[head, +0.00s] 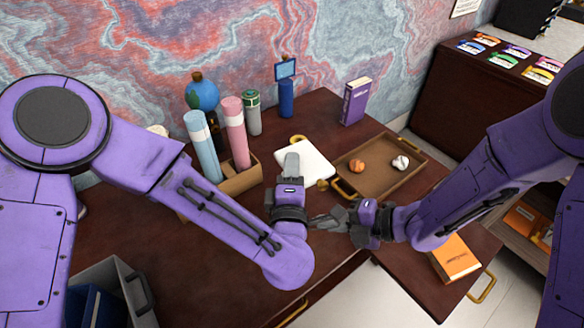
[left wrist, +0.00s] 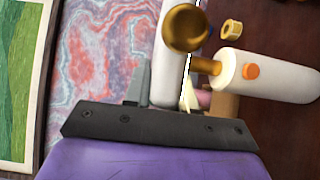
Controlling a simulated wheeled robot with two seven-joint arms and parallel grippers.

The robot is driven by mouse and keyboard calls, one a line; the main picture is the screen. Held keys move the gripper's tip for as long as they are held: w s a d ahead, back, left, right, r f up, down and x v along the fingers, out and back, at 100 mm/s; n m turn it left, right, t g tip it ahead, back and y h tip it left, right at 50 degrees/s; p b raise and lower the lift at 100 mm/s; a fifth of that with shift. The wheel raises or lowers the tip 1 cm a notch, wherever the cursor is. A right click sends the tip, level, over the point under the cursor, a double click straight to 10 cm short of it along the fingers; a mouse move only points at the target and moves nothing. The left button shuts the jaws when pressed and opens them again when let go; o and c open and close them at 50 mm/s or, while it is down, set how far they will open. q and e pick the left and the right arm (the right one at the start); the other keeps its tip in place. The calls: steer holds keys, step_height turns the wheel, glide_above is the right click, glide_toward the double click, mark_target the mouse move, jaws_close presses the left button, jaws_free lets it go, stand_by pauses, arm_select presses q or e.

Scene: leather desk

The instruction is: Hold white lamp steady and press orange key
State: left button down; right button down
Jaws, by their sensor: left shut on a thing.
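The white lamp (head: 312,162) stands on the dark desk in the middle of the head view, partly behind my left gripper (head: 291,165). In the left wrist view the lamp shows as white rounded parts (left wrist: 285,82) with a gold joint (left wrist: 187,28). The orange key (left wrist: 250,71) is on one white part. My left gripper is shut on the lamp; the contact itself is mostly hidden. My right gripper (head: 325,220) is apart from the lamp, in front of it and lower right, pointing left. Its finger gap is unclear. I cannot make out the orange key in the head view.
A brown tray (head: 375,186) with two crumpled balls lies right of the lamp. Pink and blue tubes (head: 235,133) stand in a holder to the left. A purple box (head: 355,101) stands behind. An orange box (head: 455,259) lies at the right front.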

arm_select(q)
steer(key=c, duration=0.8)
jaws_free()
steer(key=shift+c, duration=0.2)
steer(key=s, duration=0.7)
steer(key=shift+s+a, duration=0.2)
